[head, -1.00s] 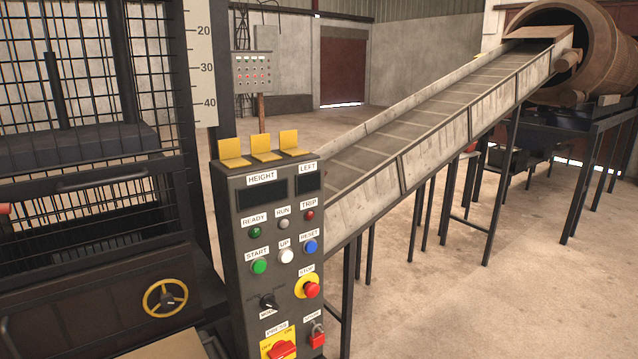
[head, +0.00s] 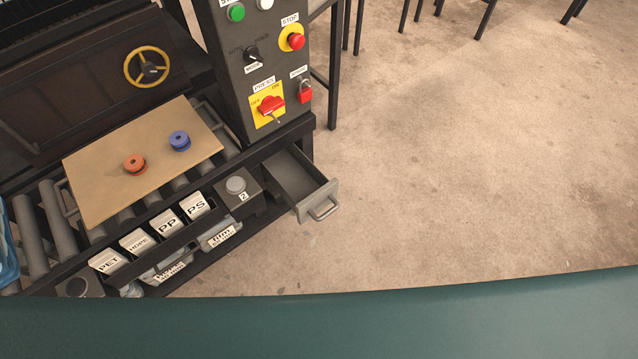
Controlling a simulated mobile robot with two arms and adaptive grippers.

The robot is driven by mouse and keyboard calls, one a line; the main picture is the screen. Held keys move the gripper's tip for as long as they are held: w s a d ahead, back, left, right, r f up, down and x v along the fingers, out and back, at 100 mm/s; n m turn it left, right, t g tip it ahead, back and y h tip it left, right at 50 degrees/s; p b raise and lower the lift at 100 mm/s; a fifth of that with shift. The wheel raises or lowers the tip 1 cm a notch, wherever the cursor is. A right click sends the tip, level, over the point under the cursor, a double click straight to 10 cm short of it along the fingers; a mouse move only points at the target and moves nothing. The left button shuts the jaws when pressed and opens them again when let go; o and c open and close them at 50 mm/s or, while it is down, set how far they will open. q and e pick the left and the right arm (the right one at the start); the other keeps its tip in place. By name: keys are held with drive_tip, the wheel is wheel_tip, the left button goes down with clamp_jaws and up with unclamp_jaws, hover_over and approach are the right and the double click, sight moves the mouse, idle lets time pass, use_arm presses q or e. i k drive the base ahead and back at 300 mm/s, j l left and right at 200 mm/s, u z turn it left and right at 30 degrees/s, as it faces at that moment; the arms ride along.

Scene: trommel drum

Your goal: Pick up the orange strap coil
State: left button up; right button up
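The orange strap coil (head: 135,164) is a small spool-like coil lying on a tan board (head: 105,190) at the left of the head view. The board rests on a roller conveyor. A blue coil (head: 180,140) of similar shape sits on the same board, to the right of and a little behind the orange one. The two coils stand apart. Neither of my grippers is in the head view.
A control panel (head: 222,65) with a red stop button (head: 292,38) stands behind the rollers. An open grey drawer (head: 305,190) sticks out to the right. Labelled tags, including PET (head: 108,261), line the front. Floor (head: 470,150) to the right is clear.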

sight(134, 165)
drive_tip(key=u, duration=1.1)
